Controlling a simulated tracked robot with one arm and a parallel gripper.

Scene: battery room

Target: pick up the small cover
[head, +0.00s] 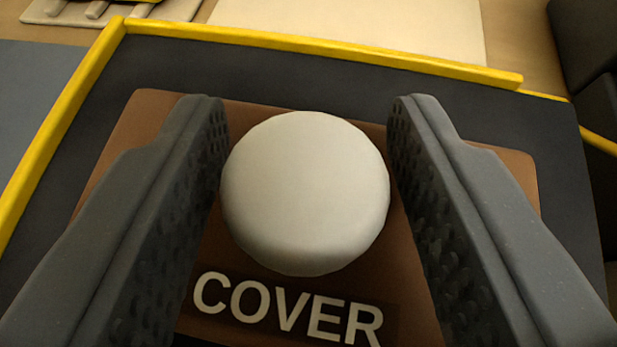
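A brown plate marked "COVER" (125,150) lies on a dark surface in the head view. A round, off-white knob (305,190) stands up from the middle of the plate. My gripper (306,108) is open, with one dark, textured finger on each side of the knob. A narrow gap shows between the knob and each finger, so neither appears to touch it. The fingers hide parts of the plate's left and right sides.
A yellow raised edge (320,47) borders the dark surface (330,80) at the back and left. Beyond it are a pale panel (370,22) and a tan floor (515,45). Dark blocky objects (590,60) stand at the upper right. A grey-blue area (35,90) lies left.

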